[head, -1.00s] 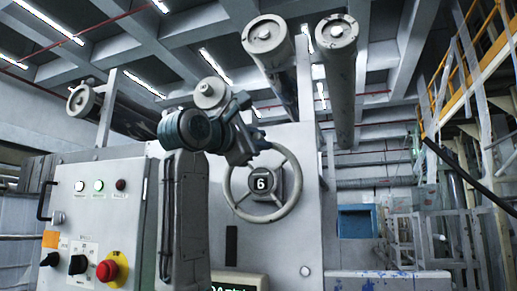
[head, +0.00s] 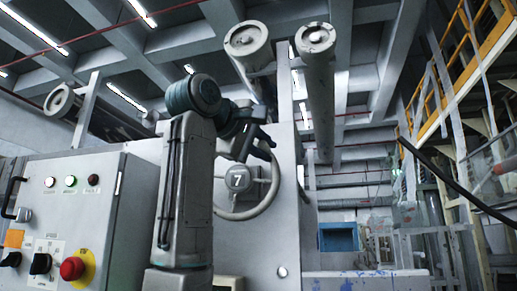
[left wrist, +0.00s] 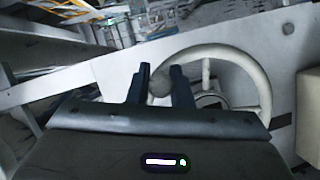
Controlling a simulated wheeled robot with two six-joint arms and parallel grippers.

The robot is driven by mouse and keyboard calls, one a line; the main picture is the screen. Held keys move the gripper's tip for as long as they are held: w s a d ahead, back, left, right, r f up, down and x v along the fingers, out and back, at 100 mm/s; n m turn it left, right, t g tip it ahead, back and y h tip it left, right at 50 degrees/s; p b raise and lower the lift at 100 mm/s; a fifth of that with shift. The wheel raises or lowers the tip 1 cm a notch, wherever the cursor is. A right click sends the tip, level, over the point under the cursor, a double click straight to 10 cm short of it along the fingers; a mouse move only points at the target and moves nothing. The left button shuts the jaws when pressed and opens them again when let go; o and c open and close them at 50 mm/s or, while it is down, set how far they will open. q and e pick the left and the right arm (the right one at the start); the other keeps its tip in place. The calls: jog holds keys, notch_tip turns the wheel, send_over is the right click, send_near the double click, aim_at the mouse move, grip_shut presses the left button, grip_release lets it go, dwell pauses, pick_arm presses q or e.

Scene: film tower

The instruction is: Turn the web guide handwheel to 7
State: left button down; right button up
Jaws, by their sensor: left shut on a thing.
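The web guide handwheel (head: 262,206) is a pale ring on the grey machine panel. Its hub (head: 238,180) shows a 7, slightly tilted. My left gripper (head: 266,147) is at the upper right of the rim, and my arm hides part of the wheel's upper left. In the left wrist view, the handwheel (left wrist: 262,92) curves away to the right of my left gripper (left wrist: 161,84). The dark fingers stand either side of a rounded grey part at the rim and are shut on it. My right gripper is not in view.
A control box (head: 70,215) with lamps and a red stop button (head: 72,269) stands at the left, close to my arm. Two large rollers (head: 318,90) project above the wheel. A black cable (head: 455,195) crosses the right side.

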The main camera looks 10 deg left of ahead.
pick_arm(q)
jog(key=shift+d+f+m, duration=0.15)
jog(key=shift+f+m, duration=0.15)
jog(key=shift+m, duration=0.1)
dwell(0.3)
jog(key=c, duration=1.3)
grip_release()
jog(key=shift+s+a+b, duration=0.2)
jog(key=shift+s+b, duration=0.35)
jog(key=shift+b, duration=0.15)
jog(key=b+v, duration=0.4)
jog(key=v, duration=0.5)
jog(key=shift+s+r, duration=0.25)
jog(key=shift+s, duration=0.05)
